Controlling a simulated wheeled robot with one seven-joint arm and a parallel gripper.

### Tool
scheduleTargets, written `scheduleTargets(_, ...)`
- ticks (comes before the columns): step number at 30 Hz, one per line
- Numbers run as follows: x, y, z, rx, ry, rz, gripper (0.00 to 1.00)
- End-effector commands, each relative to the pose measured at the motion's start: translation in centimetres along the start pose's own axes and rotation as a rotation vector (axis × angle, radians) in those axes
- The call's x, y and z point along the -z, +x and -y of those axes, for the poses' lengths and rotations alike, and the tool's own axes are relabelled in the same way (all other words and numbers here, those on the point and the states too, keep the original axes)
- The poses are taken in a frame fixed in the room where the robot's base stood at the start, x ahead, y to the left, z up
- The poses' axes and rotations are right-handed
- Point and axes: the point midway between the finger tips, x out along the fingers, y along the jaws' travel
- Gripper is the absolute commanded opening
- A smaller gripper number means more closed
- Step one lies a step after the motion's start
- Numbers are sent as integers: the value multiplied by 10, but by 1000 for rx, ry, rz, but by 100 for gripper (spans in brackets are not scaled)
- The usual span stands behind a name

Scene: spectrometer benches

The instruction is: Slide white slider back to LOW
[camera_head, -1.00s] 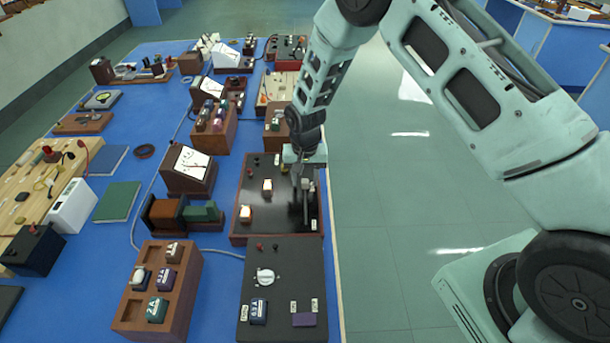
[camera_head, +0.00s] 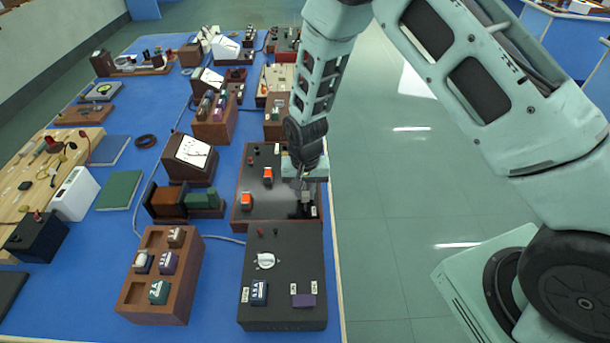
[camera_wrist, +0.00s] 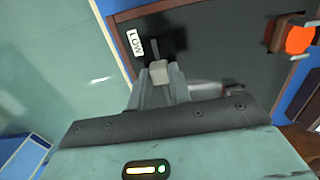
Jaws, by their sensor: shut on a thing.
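The white slider (camera_wrist: 158,72) is a small pale knob in the wrist view. It stands on a black panel (camera_head: 268,208) with a brown wooden frame, which also shows in the wrist view (camera_wrist: 205,38). My gripper (camera_wrist: 160,82) is shut on the knob, with one finger on each side. A white LOW label (camera_wrist: 134,42) lies just beyond the knob, beside a short dark slot (camera_wrist: 155,47). In the head view my gripper (camera_head: 306,201) is down at the panel's right side, near its front corner, and hides the knob.
Two orange-topped lamps (camera_head: 246,200) (camera_head: 268,177) stand on the panel left of my gripper. A meter (camera_head: 192,152) and wooden holders stand left. The floor (camera_head: 400,250) to the right is clear.

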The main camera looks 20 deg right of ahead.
Motion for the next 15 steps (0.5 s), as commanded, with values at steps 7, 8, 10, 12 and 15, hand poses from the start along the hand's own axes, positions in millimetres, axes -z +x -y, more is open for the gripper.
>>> scheduleTargets(7, -32, 0, 0, 4, 1, -9, 0)
scheduleTargets(8, -33, 0, 0, 4, 2, -9, 0)
scheduleTargets(10, -34, 0, 0, 3, 2, -7, 0)
scheduleTargets(12, -34, 0, 0, 2, 2, -6, 0)
scheduleTargets(15, -35, 0, 0, 2, 1, -3, 0)
